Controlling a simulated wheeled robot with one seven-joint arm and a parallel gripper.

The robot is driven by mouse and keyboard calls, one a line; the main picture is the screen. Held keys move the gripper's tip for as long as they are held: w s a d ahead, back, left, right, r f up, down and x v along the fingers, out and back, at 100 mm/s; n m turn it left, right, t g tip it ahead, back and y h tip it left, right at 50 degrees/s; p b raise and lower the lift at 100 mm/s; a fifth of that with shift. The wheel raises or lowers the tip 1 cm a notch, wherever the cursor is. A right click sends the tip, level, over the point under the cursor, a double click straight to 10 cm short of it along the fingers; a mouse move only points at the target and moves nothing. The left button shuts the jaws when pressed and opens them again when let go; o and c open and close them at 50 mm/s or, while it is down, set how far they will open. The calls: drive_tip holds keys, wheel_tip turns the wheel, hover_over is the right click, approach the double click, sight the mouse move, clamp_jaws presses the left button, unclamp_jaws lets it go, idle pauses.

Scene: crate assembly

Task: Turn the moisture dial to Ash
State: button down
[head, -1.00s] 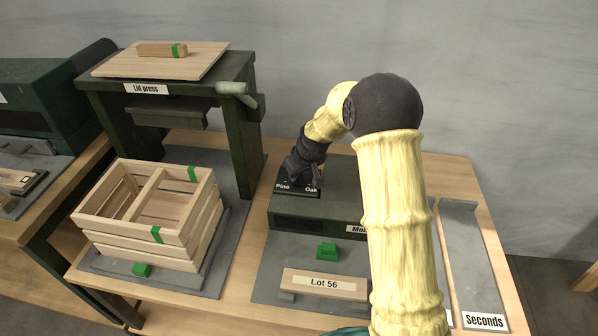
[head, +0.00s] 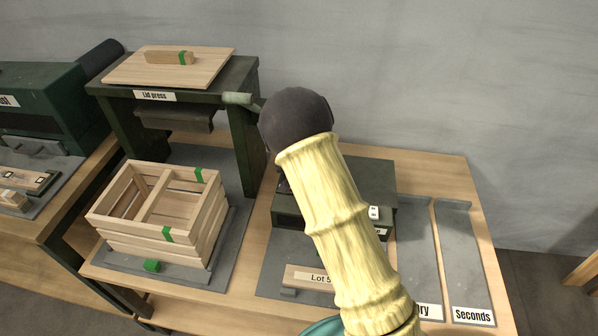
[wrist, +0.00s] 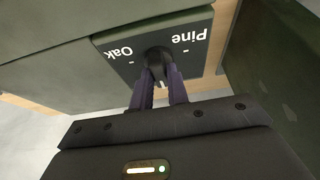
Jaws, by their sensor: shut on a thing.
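The moisture dial's black knob (wrist: 157,56) sits on a dark plate (wrist: 121,72) in the wrist view. The plate reads "Oak" on the left and "Pine" on the right, both upside down; no "Ash" mark is visible. My gripper (wrist: 160,72) is shut on the knob, one finger on each side. The knob's pointer is hard to make out between the fingers. In the head view my arm hides the dial and gripper. The dark green moisture meter box (head: 365,178) shows behind the arm.
A slatted wooden crate (head: 130,228) stands left, before the lid press (head: 245,150) with its handle (head: 238,99). A board labelled "Lot 5…" (head: 300,275) lies in front of the meter. Grey lanes, one marked "Seconds" (head: 458,255), are on the right and look empty.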

drive_tip(key=shift+w, duration=0.1)
idle(0.3)
drive_tip(key=c, duration=1.4)
unclamp_jaws()
drive_tip(key=shift+o, duration=0.2)
drive_tip(key=shift+r, duration=0.1)
drive_tip(key=v, duration=1.7)
drive_tip(key=shift+d+r, duration=0.1)
drive_tip(key=shift+r, duration=0.05)
drive_tip(key=s+d+r+n+g+p, duration=0.1)
drive_tip(key=s+d+r+p, duration=0.1)
drive_tip(key=s+d, duration=0.5)
drive_tip(key=s+d+r+n+g+p, duration=0.1)
drive_tip(key=s+d+r+p, duration=0.2)
drive_tip(key=s, duration=1.2)
drive_tip(key=d+p, duration=0.2)
drive_tip(key=d, duration=0.2)
drive_tip(key=shift+s+y, duration=0.2)
drive_tip(key=shift+y, duration=0.2)
